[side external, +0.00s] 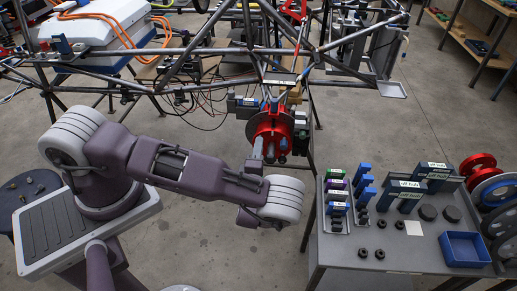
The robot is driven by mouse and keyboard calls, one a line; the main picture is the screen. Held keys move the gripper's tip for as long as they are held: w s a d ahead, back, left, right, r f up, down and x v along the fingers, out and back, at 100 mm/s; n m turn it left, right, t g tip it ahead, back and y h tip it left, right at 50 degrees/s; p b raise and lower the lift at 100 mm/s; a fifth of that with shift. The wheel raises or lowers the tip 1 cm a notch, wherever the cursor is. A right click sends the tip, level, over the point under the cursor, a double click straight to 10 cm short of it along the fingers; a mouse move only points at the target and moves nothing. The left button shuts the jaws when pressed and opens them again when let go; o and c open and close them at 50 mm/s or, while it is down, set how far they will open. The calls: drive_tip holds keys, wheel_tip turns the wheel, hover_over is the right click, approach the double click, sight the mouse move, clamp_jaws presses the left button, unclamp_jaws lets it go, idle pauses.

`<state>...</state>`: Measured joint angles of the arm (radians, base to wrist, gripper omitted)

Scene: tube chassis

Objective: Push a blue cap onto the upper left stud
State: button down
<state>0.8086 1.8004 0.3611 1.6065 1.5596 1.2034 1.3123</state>
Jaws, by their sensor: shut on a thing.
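A red round hub (270,127) hangs on the tube chassis at the middle of the side external view. Its face carries small studs, too small to tell apart. A small blue spot (283,144) shows at its lower right; I cannot tell whether it is a cap. My gripper (257,150) is at the hub's lower left, close in front of its face. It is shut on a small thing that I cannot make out. The upper left stud cannot be told apart. Whether the held thing touches a stud is unclear.
Chassis tubes (200,50) surround the hub above and behind. At right, a grey table (345,250) holds green, purple and blue blocks, black nuts (380,253), labelled dark blocks and a blue bin (463,236). Red and grey wheels (480,165) stand at its right end. Open floor lies below the hub.

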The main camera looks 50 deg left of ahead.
drive_tip(key=c, duration=1.2)
unclamp_jaws()
drive_tip(key=v, duration=0.7)
drive_tip(key=shift+s, duration=0.1)
drive_tip(key=shift+r, duration=0.15)
